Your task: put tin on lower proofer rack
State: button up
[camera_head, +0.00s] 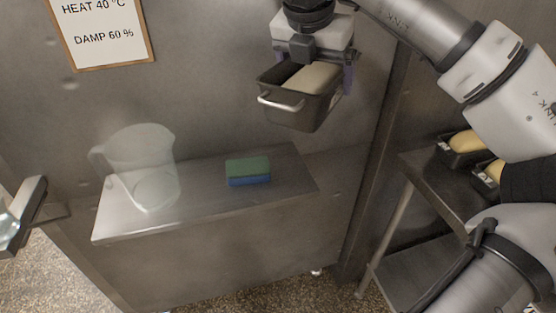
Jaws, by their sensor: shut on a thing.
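My gripper (318,68) is at the upper middle of the head view. It is shut on a dark loaf tin (296,108) with pale dough inside and a light metal handle on its near side. The tin hangs in the air, apart from the metal shelf below it. I cannot tell from this view which surface is the lower proofer rack. A flat metal shelf (210,205) shows below and to the left of the tin, against a steel wall panel.
A clear jug (140,165) and a green and blue sponge (248,171) stand on the metal shelf. A side table (425,180) at the right bears two more tins with dough (462,146). A sign (102,32) hangs at the upper left. A metal handle (22,213) juts in at the left edge.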

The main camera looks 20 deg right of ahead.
notch_tip(320, 180, down, 19)
jog(key=p, duration=0.3)
jog(key=shift+r+p, duration=0.2)
jog(key=shift+p, duration=0.2)
jog(key=shift+f, duration=0.35)
jog(key=shift+f, duration=0.15)
jog(key=o, duration=1.3)
jog(key=shift+c, duration=0.2)
